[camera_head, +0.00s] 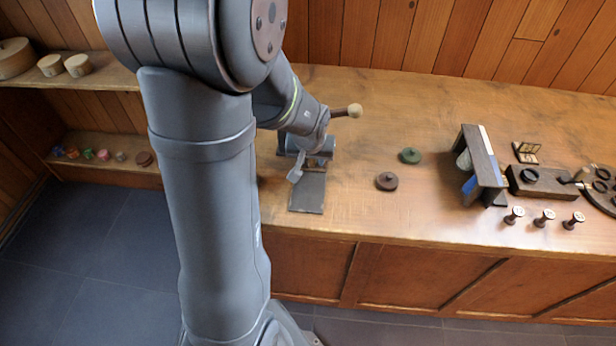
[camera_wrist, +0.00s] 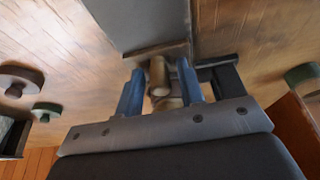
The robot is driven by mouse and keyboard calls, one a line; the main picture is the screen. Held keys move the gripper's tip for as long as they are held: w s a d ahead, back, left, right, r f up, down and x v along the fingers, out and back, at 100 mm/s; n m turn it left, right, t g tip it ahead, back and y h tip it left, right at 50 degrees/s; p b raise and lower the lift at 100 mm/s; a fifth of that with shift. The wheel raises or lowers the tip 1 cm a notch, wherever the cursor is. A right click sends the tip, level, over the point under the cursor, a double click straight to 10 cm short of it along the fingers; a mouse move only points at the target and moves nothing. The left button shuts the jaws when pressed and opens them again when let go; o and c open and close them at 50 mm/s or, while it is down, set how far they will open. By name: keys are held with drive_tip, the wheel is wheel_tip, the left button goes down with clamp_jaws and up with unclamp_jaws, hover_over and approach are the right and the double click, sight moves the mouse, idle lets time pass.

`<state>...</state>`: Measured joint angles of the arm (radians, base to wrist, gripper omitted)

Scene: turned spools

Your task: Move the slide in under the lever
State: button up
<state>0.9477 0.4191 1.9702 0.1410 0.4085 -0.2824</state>
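The slide, seemingly the flat dark grey plate (camera_head: 307,193), lies on the counter near its front edge. In the wrist view the grey plate (camera_wrist: 150,20) shows at the top, with a brown strip along its near edge. The lever (camera_head: 340,112) has a pale round knob and points right, just behind my gripper. My gripper (camera_head: 316,155) is at the back end of the plate, partly hidden by its own wrist. In the wrist view its blue fingers (camera_wrist: 160,88) stand apart on both sides of a brass-coloured cylinder (camera_wrist: 159,75), with small gaps visible. The lever's base is mostly hidden.
A brown disc (camera_head: 387,181) and a green disc (camera_head: 410,155) lie to the right on bare counter. A dark rack (camera_head: 482,165), a dark block (camera_head: 541,183) and several small spools (camera_head: 544,217) stand farther right. A wooden wall closes the back.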

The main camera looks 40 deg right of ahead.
drive_tip(key=shift+o, duration=0.2)
drive_tip(key=shift+r, duration=3.45)
clamp_jaws()
drive_tip(key=shift+r, duration=0.15)
drive_tip(key=shift+r, duration=1.9)
